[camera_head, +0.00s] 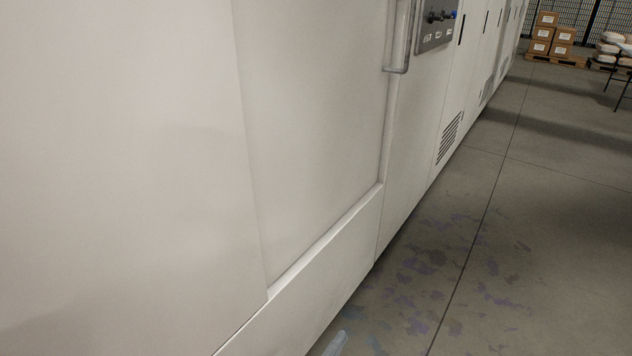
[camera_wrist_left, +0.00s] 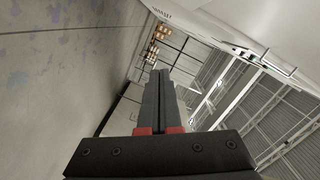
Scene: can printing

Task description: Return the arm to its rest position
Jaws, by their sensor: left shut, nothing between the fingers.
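My left gripper (camera_wrist_left: 159,73) shows in the left wrist view. Its two long dark fingers lie side by side with their tips together, shut and with nothing between them. Red pieces sit at the finger bases above a dark bracket. In the head view only a small pale grey-blue piece shows at the bottom edge, and I cannot tell whether it is part of my arm. My right gripper is in neither view.
A large white machine (camera_head: 320,130) fills the left of the head view, with a handle (camera_head: 397,68) and control panel (camera_head: 437,27). Stained concrete floor (camera_head: 540,230) lies open to its right. Boxes (camera_head: 546,38) stand on a pallet at the back.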

